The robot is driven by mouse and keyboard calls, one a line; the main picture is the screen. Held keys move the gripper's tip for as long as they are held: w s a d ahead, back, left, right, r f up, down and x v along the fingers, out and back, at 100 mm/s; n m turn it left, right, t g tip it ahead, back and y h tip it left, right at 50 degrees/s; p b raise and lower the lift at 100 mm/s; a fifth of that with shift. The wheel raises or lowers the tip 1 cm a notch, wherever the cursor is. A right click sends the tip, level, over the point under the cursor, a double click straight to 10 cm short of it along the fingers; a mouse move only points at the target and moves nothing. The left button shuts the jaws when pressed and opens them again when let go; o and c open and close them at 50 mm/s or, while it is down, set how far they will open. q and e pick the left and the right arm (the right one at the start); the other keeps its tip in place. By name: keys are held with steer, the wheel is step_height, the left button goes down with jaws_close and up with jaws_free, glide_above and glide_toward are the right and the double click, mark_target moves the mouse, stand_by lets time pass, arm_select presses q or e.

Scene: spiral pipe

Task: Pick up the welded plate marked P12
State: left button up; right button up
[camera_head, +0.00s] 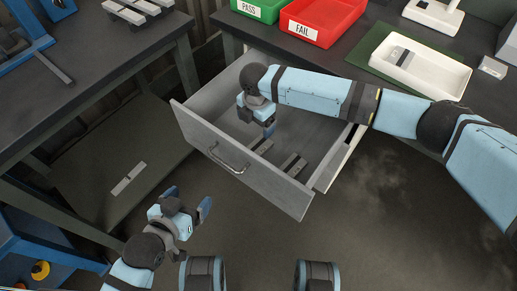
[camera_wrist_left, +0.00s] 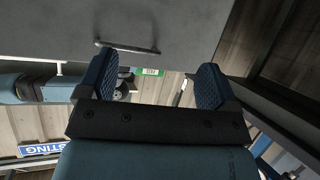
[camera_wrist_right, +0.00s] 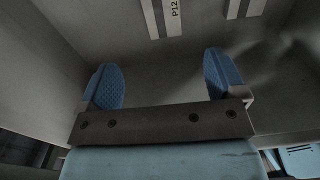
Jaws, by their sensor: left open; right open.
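The welded plate marked P12 (camera_wrist_right: 167,16) lies on the floor of the open drawer, at the top of the right wrist view and partly cut off by the edge. A second plate (camera_wrist_right: 245,8) lies to its right. In the head view small plates (camera_head: 290,163) lie in the drawer, their markings too small to read. My right gripper (camera_head: 268,130) points down into the drawer, open and empty, apart from the plates; its fingers also show in the right wrist view (camera_wrist_right: 165,78). My left gripper (camera_head: 189,201) is open and empty, outside the drawer front.
The grey drawer (camera_head: 240,170) stands pulled out below the workbench, with a handle on its front. On the bench are a green PASS bin (camera_head: 262,10), a red FAIL bin (camera_head: 320,20) and a white tray (camera_head: 430,75). Another bench (camera_head: 100,60) stands at the left.

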steer(key=b, duration=0.1)
glide_above(257, 148)
steer(key=f, duration=0.6)
steer(key=shift+w+a+f, duration=0.1)
steer(key=shift+w+f, duration=0.05)
steer(key=shift+w, duration=0.05)
steer(key=shift+f+b, duration=0.35)
steer(key=shift+f, duration=0.35)
step_height(257, 148, down, 3)
steer(key=shift+s+r+b, duration=0.15)
steer(key=shift+r+b, duration=0.05)
steer(key=shift+b, duration=0.3)
steer(key=shift+f, duration=0.95)
arm_select(q)
steer(key=shift+w+d+r+t+h, duration=0.3)
steer(key=shift+w+d+r+t, duration=0.1)
steer(key=shift+r, duration=0.15)
steer(key=shift+w+d+r+t+h, duration=0.25)
steer(key=shift+d+r+t+h, duration=0.1)
steer(key=shift+r, duration=0.2)
arm_select(e)
steer(key=shift+c, duration=0.4)
steer(key=c, duration=0.7)
arm_select(q)
steer(key=shift+f+y, duration=0.1)
steer(key=shift+y, duration=0.15)
arm_select(e)
steer(key=c, duration=0.7)
steer(key=shift+r, duration=0.15)
